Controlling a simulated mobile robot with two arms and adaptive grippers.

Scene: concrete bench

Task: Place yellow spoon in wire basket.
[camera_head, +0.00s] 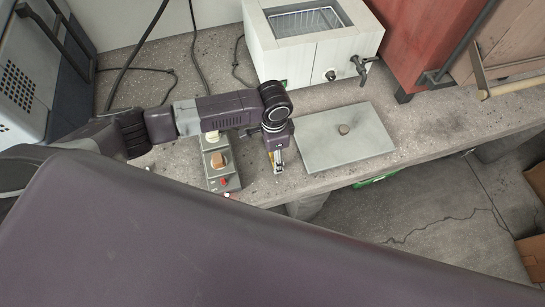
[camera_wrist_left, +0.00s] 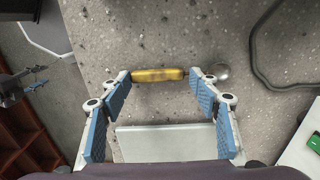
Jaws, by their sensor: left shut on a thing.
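The yellow spoon (camera_wrist_left: 158,75) spans between my left fingertips in the left wrist view, with its yellow handle crosswise and its metal bowl sticking out past the right finger. My left gripper (camera_wrist_left: 160,77) is shut on it over the bench. In the head view, my left gripper (camera_head: 278,162) points down near the bench's front edge, and a bit of the yellow handle (camera_head: 271,157) shows between its fingers. How far the spoon is above the bench is unclear. The wire basket (camera_head: 305,20) sits in the open top of a white box with taps, at the back.
A flat grey-green lid (camera_head: 340,150) with a knob lies right of the gripper; it also shows in the wrist view (camera_wrist_left: 165,143). A grey control box (camera_head: 220,165) stands close on the left. The white tapped box (camera_head: 315,58) has high walls. Cables run behind.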

